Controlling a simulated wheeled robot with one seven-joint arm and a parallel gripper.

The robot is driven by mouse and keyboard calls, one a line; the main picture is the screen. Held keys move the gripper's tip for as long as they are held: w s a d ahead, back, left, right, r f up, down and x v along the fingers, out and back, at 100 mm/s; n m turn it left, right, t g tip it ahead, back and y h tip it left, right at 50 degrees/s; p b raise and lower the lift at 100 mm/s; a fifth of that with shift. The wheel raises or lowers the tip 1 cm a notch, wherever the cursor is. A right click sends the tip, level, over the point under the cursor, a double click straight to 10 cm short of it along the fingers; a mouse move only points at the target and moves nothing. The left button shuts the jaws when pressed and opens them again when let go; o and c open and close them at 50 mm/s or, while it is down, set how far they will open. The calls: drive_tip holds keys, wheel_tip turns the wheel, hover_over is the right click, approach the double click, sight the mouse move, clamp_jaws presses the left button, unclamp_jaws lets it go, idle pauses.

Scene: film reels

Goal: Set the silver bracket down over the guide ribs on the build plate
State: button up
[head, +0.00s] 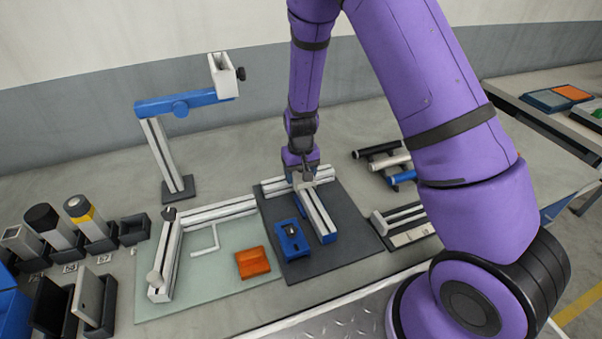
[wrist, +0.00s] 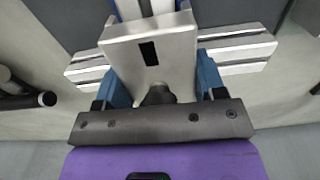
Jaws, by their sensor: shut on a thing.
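My gripper (head: 303,176) is over the back part of the dark build plate (head: 345,245), above the joint of a silver crosspiece and a long blue-ended rail (head: 318,212). In the wrist view its blue fingers (wrist: 160,85) are shut on the silver bracket (wrist: 122,52), a boxy metal piece with a dark slot in its face. The crosspiece (wrist: 238,50) shows on both sides of the bracket. The bracket covers the place beneath it, so I cannot tell whether it touches the rail. The guide ribs cannot be made out clearly.
A blue block with a dark knob (head: 291,240) lies on the build plate, left of the rail. Left of it, a pale plate (head: 210,290) carries rails, a white bent rod and an orange block (head: 253,262). A blue-armed stand (head: 160,150) rises behind. Cylinders (head: 390,162) lie right.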

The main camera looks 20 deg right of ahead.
drive_tip(key=shift+s+f, duration=0.4)
drive_tip(key=shift+f, duration=0.2)
drive_tip(key=o, duration=1)
drive_tip(key=shift+o, duration=0.4)
drive_tip(key=shift+w+a+r, duration=0.1)
drive_tip(key=shift+w+r, duration=0.15)
drive_tip(key=shift+r, duration=0.4)
drive_tip(key=shift+o, duration=0.4)
wheel_tip(320, 180, up, 11)
drive_tip(key=shift+r, duration=0.1)
drive_tip(key=s+d+r+t+y, duration=0.1)
drive_tip(key=s+d+r+t, duration=0.15)
drive_tip(key=s+r, duration=0.85)
drive_tip(key=s+d+r+t, duration=0.1)
drive_tip(key=s+d+r, duration=0.2)
drive_tip(key=s+r, duration=0.75)
drive_tip(key=s+d+r+t+h, duration=0.1)
drive_tip(key=s+r, duration=0.5)
drive_tip(key=s, duration=0.1)
drive_tip(key=shift+d+r, duration=0.3)
drive_tip(key=shift+r, duration=0.05)
